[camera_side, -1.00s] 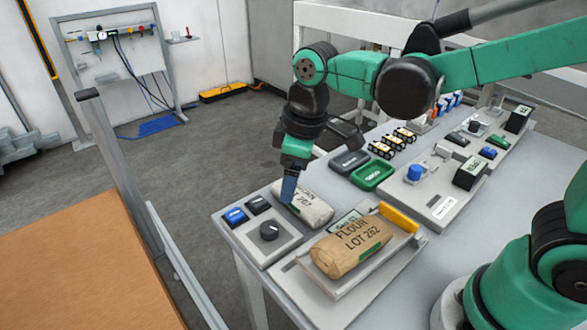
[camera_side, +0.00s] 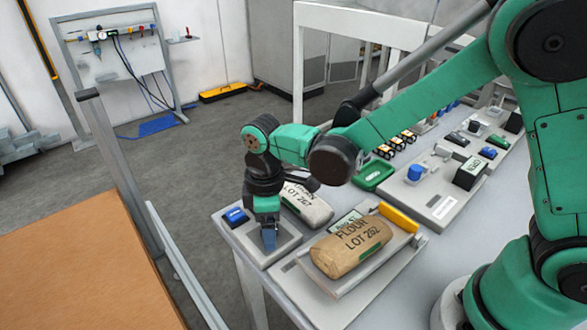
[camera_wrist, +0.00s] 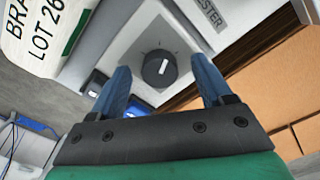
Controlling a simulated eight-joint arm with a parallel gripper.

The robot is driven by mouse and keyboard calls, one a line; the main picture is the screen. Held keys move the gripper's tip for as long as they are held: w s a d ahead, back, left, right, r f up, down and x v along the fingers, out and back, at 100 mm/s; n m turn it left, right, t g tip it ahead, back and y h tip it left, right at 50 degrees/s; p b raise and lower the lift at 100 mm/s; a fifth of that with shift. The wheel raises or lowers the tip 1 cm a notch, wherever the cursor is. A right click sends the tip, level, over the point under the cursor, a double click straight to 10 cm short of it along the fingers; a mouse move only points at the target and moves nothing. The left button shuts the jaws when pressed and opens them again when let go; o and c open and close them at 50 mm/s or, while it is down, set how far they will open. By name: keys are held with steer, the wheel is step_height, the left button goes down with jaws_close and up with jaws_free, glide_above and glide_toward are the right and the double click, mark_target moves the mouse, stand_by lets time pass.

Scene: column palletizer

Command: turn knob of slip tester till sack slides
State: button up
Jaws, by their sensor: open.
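The dark round knob (camera_wrist: 159,68) with a white pointer line sits on the grey slip tester box (camera_wrist: 138,38). In the side view my gripper hides the knob. My gripper (camera_side: 269,246) points down over the box; in the wrist view its blue fingers are open on either side of the knob, with gaps visible. I cannot tell whether the tips are level with it. A brown flour sack (camera_side: 350,247), marked LOT 262, lies on the tester's tray (camera_side: 345,288). The tray looks flat or nearly so.
A white sack (camera_side: 308,203) lies just behind the tester box. A blue button (camera_side: 236,216) is at the box's far left corner. A yellow bar (camera_side: 398,217) stands at the tray's far end. A green tray (camera_side: 373,174) and other devices stand farther back.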

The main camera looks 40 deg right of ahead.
steer(key=shift+c, duration=0.2)
jaws_close()
steer(key=shift+m, duration=0.4)
steer(key=m, duration=0.4)
steer(key=shift+m, duration=0.4)
steer(key=m, duration=0.6)
steer(key=shift+o, duration=0.2)
jaws_free()
